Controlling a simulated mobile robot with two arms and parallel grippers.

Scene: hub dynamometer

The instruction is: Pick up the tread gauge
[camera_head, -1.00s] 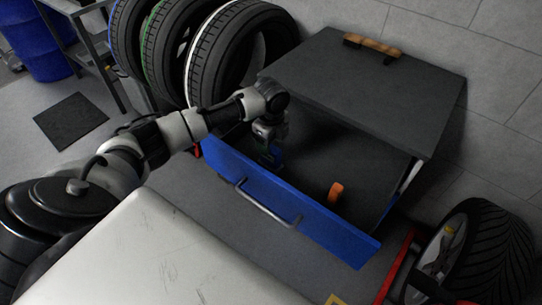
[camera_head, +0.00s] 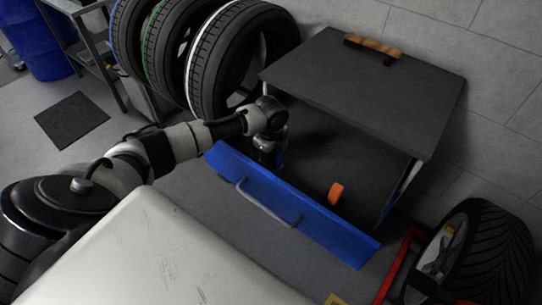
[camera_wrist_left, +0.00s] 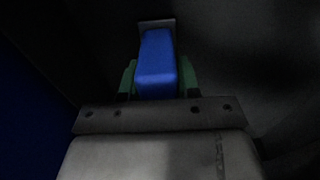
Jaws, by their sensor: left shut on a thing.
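The tread gauge (camera_wrist_left: 157,62) appears as a blue block with a flat grey end in the left wrist view. It sits between the green fingertips of my left gripper (camera_wrist_left: 158,82), which is shut on it. In the head view my left gripper (camera_head: 274,162) reaches down into the left part of the open drawer, just behind its blue front (camera_head: 290,207). The gauge is mostly hidden there by the gripper and wrist. I cannot tell whether it touches the drawer floor. My right gripper is not in view.
An orange item (camera_head: 336,193) lies in the drawer to the right. The dark cabinet top (camera_head: 370,95) overhangs the drawer's rear and carries a wooden-handled tool (camera_head: 372,48). Tyres (camera_head: 205,60) stand behind left; a wheel (camera_head: 480,255) stands at right. A pale surface (camera_head: 170,250) is in front.

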